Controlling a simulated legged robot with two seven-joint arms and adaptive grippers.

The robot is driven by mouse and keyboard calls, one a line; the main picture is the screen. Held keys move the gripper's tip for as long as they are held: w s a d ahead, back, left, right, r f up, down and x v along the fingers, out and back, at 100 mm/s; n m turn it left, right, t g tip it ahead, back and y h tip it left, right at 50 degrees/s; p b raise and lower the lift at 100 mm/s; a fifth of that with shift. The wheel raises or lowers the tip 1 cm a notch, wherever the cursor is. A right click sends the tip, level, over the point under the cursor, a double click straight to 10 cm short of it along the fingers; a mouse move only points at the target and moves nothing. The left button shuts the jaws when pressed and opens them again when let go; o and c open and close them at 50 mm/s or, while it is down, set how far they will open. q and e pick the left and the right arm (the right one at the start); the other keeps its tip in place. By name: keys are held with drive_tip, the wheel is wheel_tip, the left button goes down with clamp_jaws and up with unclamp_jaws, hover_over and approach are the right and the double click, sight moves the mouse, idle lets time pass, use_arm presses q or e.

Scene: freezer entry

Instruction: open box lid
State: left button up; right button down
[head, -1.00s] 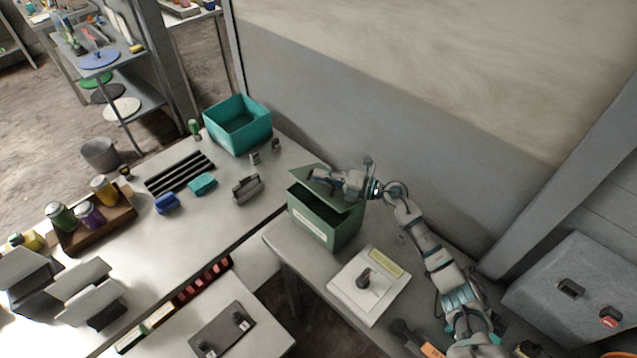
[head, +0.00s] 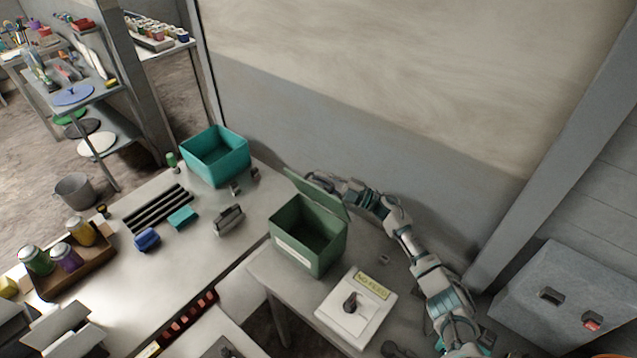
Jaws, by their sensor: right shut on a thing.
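A green box (head: 298,255) with a pale label on its front stands on the grey table in the middle of the head view. Its green lid (head: 318,195) is swung up along the back edge, and the dark inside shows. My right gripper (head: 322,181) is at the back of the box, at the raised lid, and is shut on it. The fingertips are partly hidden behind the lid. My left gripper is not in view.
A white plate with a dark knob and yellow label (head: 345,318) lies in front of the box. A teal open bin (head: 215,165) stands at the back left. A grey case (head: 560,295) is at the right. The wall is close behind the box.

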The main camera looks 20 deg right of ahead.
drive_tip(key=shift+w+d, duration=0.15)
idle(0.3)
drive_tip(key=c, duration=1.5)
unclamp_jaws()
drive_tip(key=v, duration=1.2)
drive_tip(key=shift+w+f, duration=0.1)
drive_tip(key=shift+f, duration=0.1)
